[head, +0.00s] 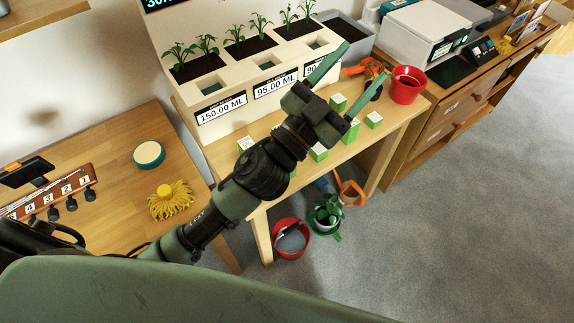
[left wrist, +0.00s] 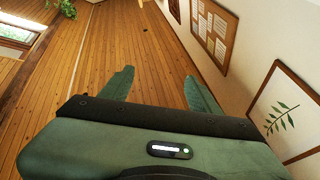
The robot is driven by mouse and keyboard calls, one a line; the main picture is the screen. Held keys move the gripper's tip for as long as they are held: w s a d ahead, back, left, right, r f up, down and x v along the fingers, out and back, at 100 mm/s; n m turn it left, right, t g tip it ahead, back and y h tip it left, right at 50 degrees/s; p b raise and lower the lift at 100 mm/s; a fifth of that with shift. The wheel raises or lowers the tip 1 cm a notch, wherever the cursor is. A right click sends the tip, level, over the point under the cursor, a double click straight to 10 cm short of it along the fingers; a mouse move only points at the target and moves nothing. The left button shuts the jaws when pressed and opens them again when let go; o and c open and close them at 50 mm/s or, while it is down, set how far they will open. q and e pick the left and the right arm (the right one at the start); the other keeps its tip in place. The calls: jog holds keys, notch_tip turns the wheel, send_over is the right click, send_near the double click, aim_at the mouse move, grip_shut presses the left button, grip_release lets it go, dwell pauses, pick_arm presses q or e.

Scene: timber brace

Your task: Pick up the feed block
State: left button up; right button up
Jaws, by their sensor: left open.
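Several small green-and-white blocks, such as one at the back (head: 338,102), one at the right (head: 374,120) and one nearer the front (head: 318,153), stand on the wooden planter table (head: 410,104). I cannot tell which is the feed block. My left gripper (head: 366,60) is open, its two fingers spread above the table's right part, and its arm hides some of the table and blocks. In the left wrist view the open fingers (left wrist: 160,88) have nothing between them, and no block shows. My right gripper is not in view.
A white planter box (head: 222,108) with seedlings and volume labels stands behind the blocks. A red pot (head: 406,85) is at the table's right end. A red bucket (head: 291,239) and a green can (head: 325,217) are on the floor. A yellow mop head (head: 172,201) lies on the left table.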

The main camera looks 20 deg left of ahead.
pick_arm(q)
jog(key=s+d+m+g+h, duration=0.7)
jog(key=d+m+g+h, duration=0.2)
jog(key=d+m+g, duration=0.4)
jog(key=s+d+f+m+g+y, duration=0.25)
jog(key=f+m+g+y, duration=0.35)
jog(key=f, duration=0.5)
jog(key=w+a+f+n+y, duration=0.1)
jog(key=w+a+f+y, duration=0.2)
jog(key=a+f+y, duration=0.4)
jog(key=w+a+f+y, duration=0.3)
jog(key=a+f, duration=0.3)
jog(key=a, duration=0.2)
jog(key=w+a+n+y, duration=0.35)
jog(key=a+y, duration=0.25)
jog(key=a, duration=0.6)
jog(key=shift+m, duration=0.45)
jog(key=f, duration=0.2)
jog(key=f+p, duration=0.1)
jog(key=f, duration=0.3)
jog(key=shift+a+p, duration=0.25)
jog(key=shift+p, duration=0.1)
jog(key=shift+f, duration=0.5)
